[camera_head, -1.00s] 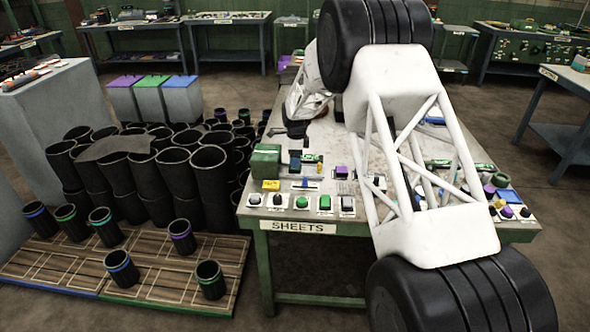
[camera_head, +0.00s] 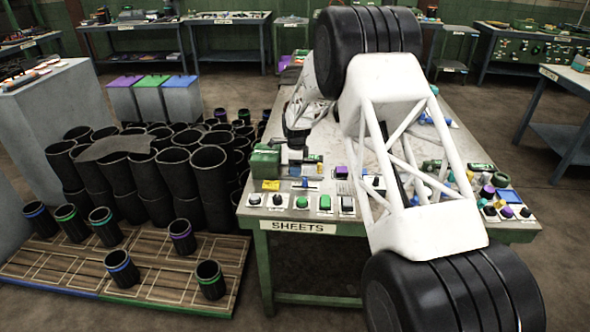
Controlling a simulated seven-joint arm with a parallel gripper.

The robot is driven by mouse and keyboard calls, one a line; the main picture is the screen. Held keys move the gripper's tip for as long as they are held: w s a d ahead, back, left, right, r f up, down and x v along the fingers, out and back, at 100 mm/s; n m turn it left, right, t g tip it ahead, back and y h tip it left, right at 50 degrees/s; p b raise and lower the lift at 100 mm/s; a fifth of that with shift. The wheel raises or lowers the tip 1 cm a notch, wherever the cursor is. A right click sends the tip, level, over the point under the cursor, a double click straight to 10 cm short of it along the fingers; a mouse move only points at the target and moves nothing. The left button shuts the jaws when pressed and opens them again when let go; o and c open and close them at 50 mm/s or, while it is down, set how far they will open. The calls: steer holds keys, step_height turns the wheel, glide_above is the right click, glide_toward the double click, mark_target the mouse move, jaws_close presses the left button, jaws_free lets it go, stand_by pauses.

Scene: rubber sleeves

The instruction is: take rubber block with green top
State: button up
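A block with a green top (camera_head: 265,157) sits at the front left of the table (camera_head: 345,130). I cannot tell whether it is rubber. My gripper (camera_head: 293,158) is low over the table just right of this block, with its dark wrist above it. The fingers are small and blend with the small parts there, so whether they are open or shut, or touch anything, does not show. Farther off, a grey block with a green top (camera_head: 150,82) stands on the floor between a purple-topped one (camera_head: 123,82) and a blue-topped one (camera_head: 181,82).
Buttons and knobs (camera_head: 302,203) line the table's front edge; several small coloured parts lie behind them. My own arm hides much of the table's right half. Many black rubber sleeves (camera_head: 208,175) stand left of the table, several more on a wooden pallet (camera_head: 150,270).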

steer(key=c, duration=1)
steer(key=shift+c, duration=0.2)
steer(key=shift+r, duration=0.1)
steer(key=shift+r, duration=0.7)
step_height(320, 180, up, 2)
steer(key=shift+r, duration=0.1)
steer(key=s+d, duration=0.1)
steer(key=s, duration=0.4)
steer(key=s+d, duration=0.2)
steer(key=s, duration=0.3)
steer(key=s+d+r, duration=0.1)
steer(key=s, duration=0.4)
steer(key=shift+s+d+r, duration=0.1)
steer(key=shift+s+d, duration=0.05)
steer(key=shift+s, duration=0.05)
